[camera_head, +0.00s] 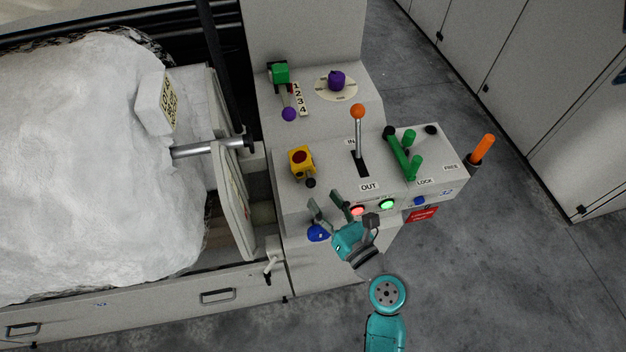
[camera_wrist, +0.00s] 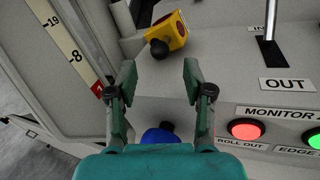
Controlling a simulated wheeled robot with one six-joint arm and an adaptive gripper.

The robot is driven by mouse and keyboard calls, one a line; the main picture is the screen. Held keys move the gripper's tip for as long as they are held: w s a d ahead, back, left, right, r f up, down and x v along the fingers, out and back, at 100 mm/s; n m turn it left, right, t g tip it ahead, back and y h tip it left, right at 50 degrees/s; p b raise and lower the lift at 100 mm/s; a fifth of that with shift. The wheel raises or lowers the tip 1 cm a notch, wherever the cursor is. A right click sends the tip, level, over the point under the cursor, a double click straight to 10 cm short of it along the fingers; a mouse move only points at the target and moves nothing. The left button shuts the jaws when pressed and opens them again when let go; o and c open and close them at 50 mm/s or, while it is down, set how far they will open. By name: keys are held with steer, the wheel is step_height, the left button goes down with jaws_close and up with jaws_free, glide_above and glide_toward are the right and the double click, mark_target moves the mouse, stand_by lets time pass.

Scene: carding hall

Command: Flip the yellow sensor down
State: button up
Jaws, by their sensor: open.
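The yellow sensor (camera_head: 301,161) is a small yellow box with a dark red round face and a black knob at its lower end. It sits on the left part of the grey console top. In the wrist view the yellow sensor (camera_wrist: 172,32) is ahead of and above the fingertips, its black knob pointing down-left. My gripper (camera_head: 331,205) is at the console's front edge, below the sensor in the picture. In the wrist view my gripper (camera_wrist: 158,80) is open and empty, its two fingers apart, not touching the sensor.
A blue knob (camera_wrist: 158,138) lies below the fingers. The orange-tipped lever (camera_head: 358,130) rises right of the sensor. Red (camera_head: 357,210) and green (camera_head: 387,204) lights sit on the console front. A white panel (camera_head: 236,205) and metal rod (camera_head: 200,148) stand left. Green handles (camera_head: 405,155) are right.

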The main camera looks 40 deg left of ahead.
mark_target(311, 183)
steer(key=x, duration=0.6)
steer(key=shift+w+a, duration=0.1)
steer(key=shift+a, duration=0.2)
jaws_close()
